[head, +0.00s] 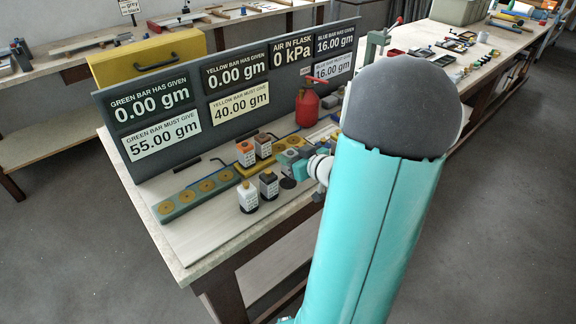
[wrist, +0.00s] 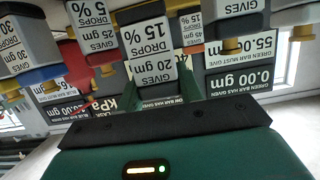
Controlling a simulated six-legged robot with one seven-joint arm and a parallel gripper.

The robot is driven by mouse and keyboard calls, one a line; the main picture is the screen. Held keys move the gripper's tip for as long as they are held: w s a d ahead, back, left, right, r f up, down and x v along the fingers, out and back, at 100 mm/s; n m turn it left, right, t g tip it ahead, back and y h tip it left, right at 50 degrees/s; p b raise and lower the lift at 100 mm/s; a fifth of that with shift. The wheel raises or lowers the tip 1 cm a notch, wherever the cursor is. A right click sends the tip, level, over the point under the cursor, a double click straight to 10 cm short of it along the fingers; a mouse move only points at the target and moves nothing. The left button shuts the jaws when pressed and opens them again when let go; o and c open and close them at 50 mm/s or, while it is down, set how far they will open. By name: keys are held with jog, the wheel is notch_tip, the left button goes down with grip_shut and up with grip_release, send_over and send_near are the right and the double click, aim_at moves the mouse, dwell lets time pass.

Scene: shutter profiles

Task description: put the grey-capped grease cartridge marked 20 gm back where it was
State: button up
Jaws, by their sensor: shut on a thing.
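The cartridge marked 20 gm, drops 15 % (wrist: 150,52), is in the middle of the upside-down wrist view, its label facing the camera. My gripper (wrist: 163,88) is shut on it, with green fingers at its sides. In the head view my gripper (head: 299,169) is near the bench's middle, largely hidden by my arm. A dark round pad (head: 287,183) lies bare beside it. A white-capped cartridge (head: 248,195) and a dark-grey-capped cartridge (head: 268,184) stand to its left.
An orange-capped cartridge (head: 245,153) and a brown-capped cartridge (head: 263,146) stand on the yellow bar. The green bar (head: 176,208) has bare gold discs. A red bottle (head: 307,107) stands before the display board (head: 190,152). Bare bench top lies at the front left.

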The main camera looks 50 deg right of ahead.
jog(key=shift+w+a+f, duration=0.1)
jog(key=shift+w+f, duration=0.1)
jog(key=shift+f, duration=0.8)
jog(key=shift+w+a+f, duration=0.1)
jog(key=shift+w+f, duration=0.05)
jog(key=shift+f, duration=0.8)
jog(key=shift+f, duration=0.1)
jog(key=o, duration=1.2)
